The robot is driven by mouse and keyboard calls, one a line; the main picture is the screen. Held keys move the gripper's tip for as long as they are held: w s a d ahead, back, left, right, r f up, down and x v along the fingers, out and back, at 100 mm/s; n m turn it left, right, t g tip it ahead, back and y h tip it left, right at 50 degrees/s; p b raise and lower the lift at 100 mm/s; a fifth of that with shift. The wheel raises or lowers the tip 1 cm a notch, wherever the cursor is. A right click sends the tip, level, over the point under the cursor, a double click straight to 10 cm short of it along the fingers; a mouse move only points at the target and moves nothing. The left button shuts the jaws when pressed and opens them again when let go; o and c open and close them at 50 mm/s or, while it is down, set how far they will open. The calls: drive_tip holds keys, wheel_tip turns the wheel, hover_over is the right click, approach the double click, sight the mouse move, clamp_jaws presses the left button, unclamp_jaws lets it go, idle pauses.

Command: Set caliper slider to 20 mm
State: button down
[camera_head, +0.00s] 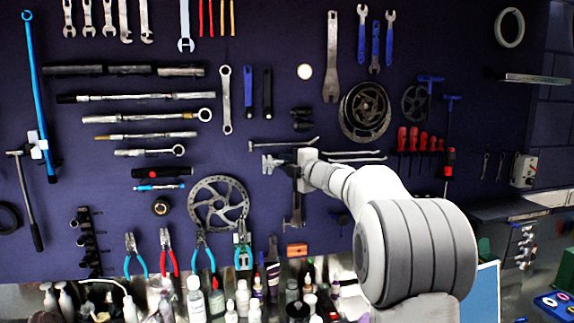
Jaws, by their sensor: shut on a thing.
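My gripper (297,167) reaches in from the right to the dark pegboard, right of the brake rotor, and is shut on a metal tool that looks like the caliper (295,210). The tool's bar hangs upright below the gripper. Small metal pieces, perhaps its jaws, stick out to the left of the gripper. My gripper and wrist hide much of the tool's upper part. The fingertips are too small to make out clearly. The slider and scale cannot be read at this size.
The brake rotor (218,203) hangs left of the gripper. Thin metal rods (350,156) are behind my wrist. Several pliers (167,252) hang lower left, and an orange block (297,250) is below. Several bottles (196,300) stand along the bottom.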

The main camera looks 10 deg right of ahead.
drive_tip(key=shift+d+p, duration=0.35)
drive_tip(key=shift+d, duration=0.75)
drive_tip(key=c, duration=1.4)
unclamp_jaws()
drive_tip(key=shift+d, duration=0.2)
drive_tip(key=shift+c, duration=0.2)
drive_tip(key=shift+o, duration=0.9)
drive_tip(key=shift+a, duration=0.15)
drive_tip(key=b+v, duration=0.2)
drive_tip(key=v, duration=0.6)
drive_tip(key=shift+w, duration=0.1)
